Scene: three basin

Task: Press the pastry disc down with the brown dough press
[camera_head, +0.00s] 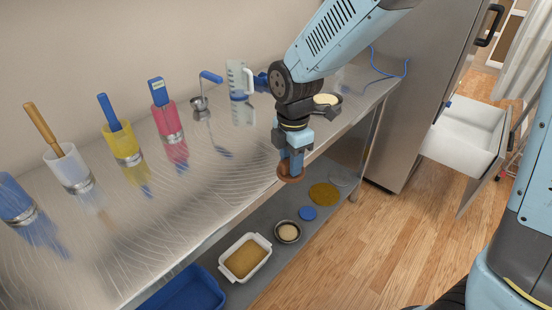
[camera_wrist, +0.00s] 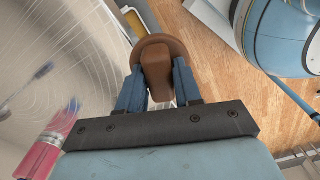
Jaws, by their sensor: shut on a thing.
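My gripper (camera_head: 292,160) is shut on the brown dough press (camera_head: 291,176) and holds it above the front edge of the steel table. In the wrist view the press (camera_wrist: 155,62) sits between the two blue fingers, its round base beyond them. A pale pastry disc (camera_head: 326,99) lies in a dark round pan on the tabletop, behind and to the right of my gripper. A second pale disc (camera_head: 288,231) lies in a small round tin on the lower shelf. The press is apart from both discs. The wrist view shows neither disc.
A measuring jug (camera_head: 238,82) and a metal cup with a blue-handled tool (camera_head: 201,103) stand behind. Pink (camera_head: 168,120), yellow (camera_head: 122,143) and white (camera_head: 69,167) tool cups stand left. A white dish (camera_head: 245,257) is on the lower shelf. The tabletop's front middle is clear.

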